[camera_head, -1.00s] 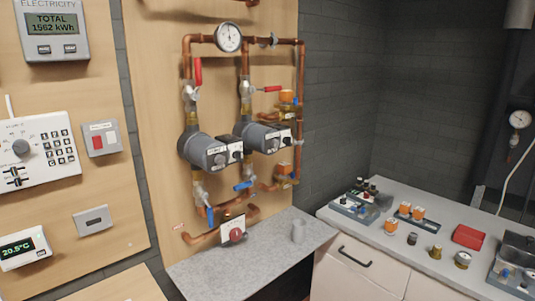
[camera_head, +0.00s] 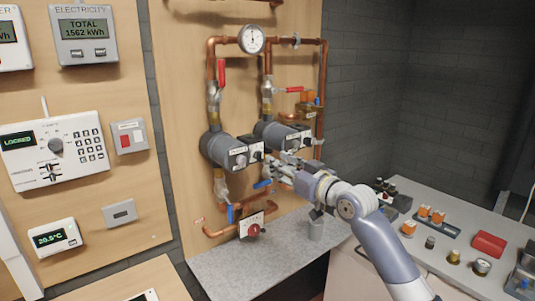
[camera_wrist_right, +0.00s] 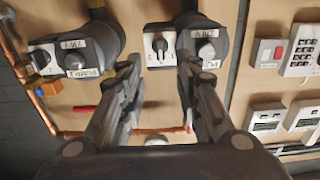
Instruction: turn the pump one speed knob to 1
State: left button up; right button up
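Two grey pumps hang on copper pipes on the wooden board. The left pump (camera_head: 218,147), which I take as pump one, has a small speed box with a black knob (camera_head: 256,151). In the wrist view, which looks upside down, this knob (camera_wrist_right: 161,46) shows on its white plate beside the pump's round body (camera_wrist_right: 203,38). The knob's setting is too small to read. My right gripper (camera_head: 277,163) is open and empty just right of and below the knob. In the wrist view its fingers (camera_wrist_right: 157,68) spread either side of the knob, apart from it. My left gripper is not in view.
The second pump (camera_head: 272,133) sits close to the right. Blue-handled valves (camera_head: 262,184) and a red knob (camera_head: 253,230) are below, red levers (camera_head: 221,72) above. A grey counter (camera_head: 265,262) lies underneath. A side table (camera_head: 455,235) at right holds small parts.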

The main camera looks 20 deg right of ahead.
aim_at(263, 155)
jog(key=p+x, duration=0.1)
jog(key=x, duration=0.5)
jog(key=shift+w+a+p, duration=0.15)
jog(key=shift+w+p, duration=0.15)
jog(key=shift+p, duration=0.1)
grip_shut()
